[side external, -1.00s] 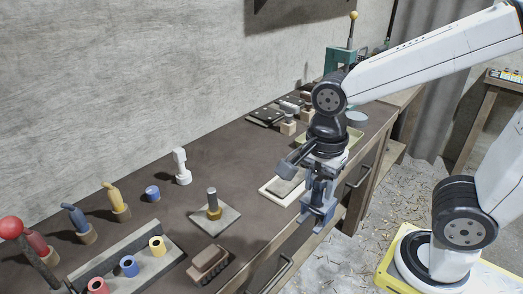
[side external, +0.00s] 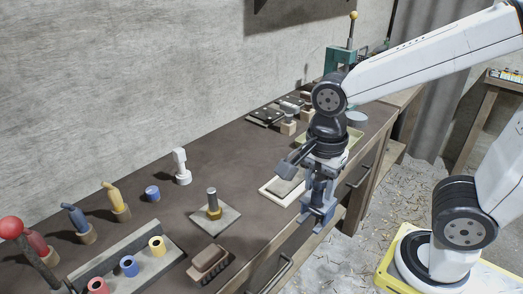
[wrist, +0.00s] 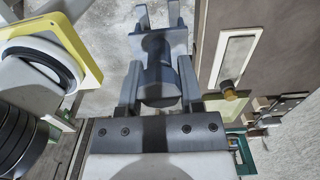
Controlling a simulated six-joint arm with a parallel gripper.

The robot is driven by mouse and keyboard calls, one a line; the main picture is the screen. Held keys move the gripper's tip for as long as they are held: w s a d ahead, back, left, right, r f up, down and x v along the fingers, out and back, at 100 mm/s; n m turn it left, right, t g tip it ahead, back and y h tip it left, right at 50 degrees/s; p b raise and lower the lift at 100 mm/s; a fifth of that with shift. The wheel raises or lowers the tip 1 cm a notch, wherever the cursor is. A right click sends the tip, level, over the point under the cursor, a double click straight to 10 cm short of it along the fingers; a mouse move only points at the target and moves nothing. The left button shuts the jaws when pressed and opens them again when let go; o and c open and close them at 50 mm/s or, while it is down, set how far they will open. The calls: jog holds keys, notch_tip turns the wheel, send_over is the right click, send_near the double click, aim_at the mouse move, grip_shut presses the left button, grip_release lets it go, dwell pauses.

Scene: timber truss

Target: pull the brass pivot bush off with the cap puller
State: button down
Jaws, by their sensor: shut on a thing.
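The brass pivot bush (side external: 214,213) sits low around an upright grey pin on a square plate (side external: 229,217) on the bench. The cap puller (side external: 322,209) is a blue-grey tool with a round body and prongs. My gripper (side external: 318,186) is shut on it, over the bench's front edge, to the right of the bush and apart from it. In the wrist view the fingers of my gripper (wrist: 160,88) clasp the cap puller's round body (wrist: 158,68), with its prongs pointing away. They partly hide it.
A pale framed pad (side external: 272,190) lies beside my gripper. A white upright fitting (side external: 181,167), a blue ring (side external: 152,193) and a brown block (side external: 208,262) stand around the plate. A rack (side external: 145,268) of coloured rings is at front left. Bare bench lies behind the plate.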

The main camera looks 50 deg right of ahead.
jog(key=w+d+r, duration=0.2)
jog(key=w+d, duration=1.2)
jog(key=w, duration=0.1)
jog(key=w+d+f, duration=0.1)
jog(key=d+f, duration=0.1)
jog(key=d, duration=0.9)
jog(key=w+d+f, duration=0.2)
jog(key=d, duration=0.9)
jog(key=shift+w+d+f, duration=0.15)
jog(key=shift+f, duration=0.15)
jog(key=shift+f, duration=0.1)
jog(key=shift+a+f, duration=0.5)
jog(key=shift+f, duration=0.3)
jog(key=shift+a+f, duration=0.5)
jog(key=shift+f, duration=0.3)
jog(key=shift+a+f, duration=0.5)
jog(key=shift+f, duration=0.3)
jog(key=shift+a, duration=2.25)
